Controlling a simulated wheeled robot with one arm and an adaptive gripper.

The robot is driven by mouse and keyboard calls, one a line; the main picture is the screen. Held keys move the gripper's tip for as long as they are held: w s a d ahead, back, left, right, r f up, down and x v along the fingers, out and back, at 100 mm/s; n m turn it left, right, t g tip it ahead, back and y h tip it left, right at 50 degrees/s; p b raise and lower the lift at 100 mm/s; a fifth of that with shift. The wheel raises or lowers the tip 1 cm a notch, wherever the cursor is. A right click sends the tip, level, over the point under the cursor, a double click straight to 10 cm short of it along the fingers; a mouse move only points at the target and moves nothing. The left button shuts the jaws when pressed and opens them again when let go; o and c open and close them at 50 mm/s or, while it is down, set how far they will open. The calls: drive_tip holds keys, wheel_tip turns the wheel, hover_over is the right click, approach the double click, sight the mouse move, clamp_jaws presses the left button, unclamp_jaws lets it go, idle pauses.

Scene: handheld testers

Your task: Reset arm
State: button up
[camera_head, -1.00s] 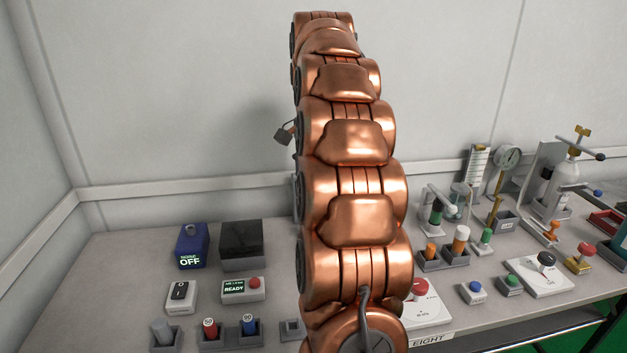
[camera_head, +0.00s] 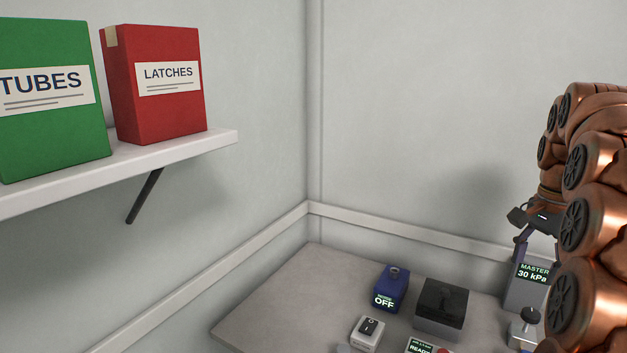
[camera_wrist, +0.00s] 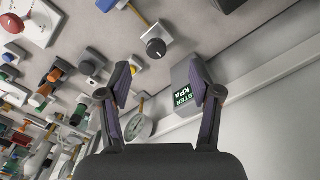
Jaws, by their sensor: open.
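My copper-coloured arm stands at the right edge of the head view, folded high over the bench. My gripper (camera_head: 520,240) hangs from it, partly hidden behind the arm links, near the grey MASTER box (camera_head: 533,270) with its 30 kPa display. In the wrist view my gripper (camera_wrist: 160,80) shows its two dark, purple-padded fingers spread apart with nothing held between them. The MASTER box also shows in the wrist view (camera_wrist: 183,76), partly behind one finger. I cannot tell whether the finger touches it.
A blue OFF box (camera_head: 391,290), a dark-topped box (camera_head: 440,312) and a rocker switch (camera_head: 368,333) stand on the bench (camera_head: 285,300). A wall shelf (camera_head: 165,152) at left holds green (camera_head: 50,125) and red (camera_head: 165,105) boxes. A black-knobbed device (camera_wrist: 156,42) is near the fingers.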

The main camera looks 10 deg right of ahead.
drive_tip(key=s+a+f+n+g, duration=0.1)
drive_tip(key=s+a+f+n, duration=0.3)
drive_tip(key=a, duration=0.6)
drive_tip(key=s+a+f+n, duration=0.3)
drive_tip(key=s+a+n, duration=0.1)
drive_tip(key=a, duration=0.6)
drive_tip(key=s+a+f+n+g, duration=0.1)
drive_tip(key=s+a+f+n, duration=0.35)
drive_tip(key=s, duration=0.35)
drive_tip(key=s+a+f+n+g, duration=0.1)
drive_tip(key=s+a+f+n, duration=0.2)
drive_tip(key=s+a+f, duration=0.4)
wheel_tip(320, 180, up, 21)
drive_tip(key=s+d+t+p, duration=0.1)
drive_tip(key=p, duration=1.8)
drive_tip(key=shift+s+d+r, duration=0.15)
drive_tip(key=shift+d+r, duration=0.05)
drive_tip(key=shift+d, duration=0.15)
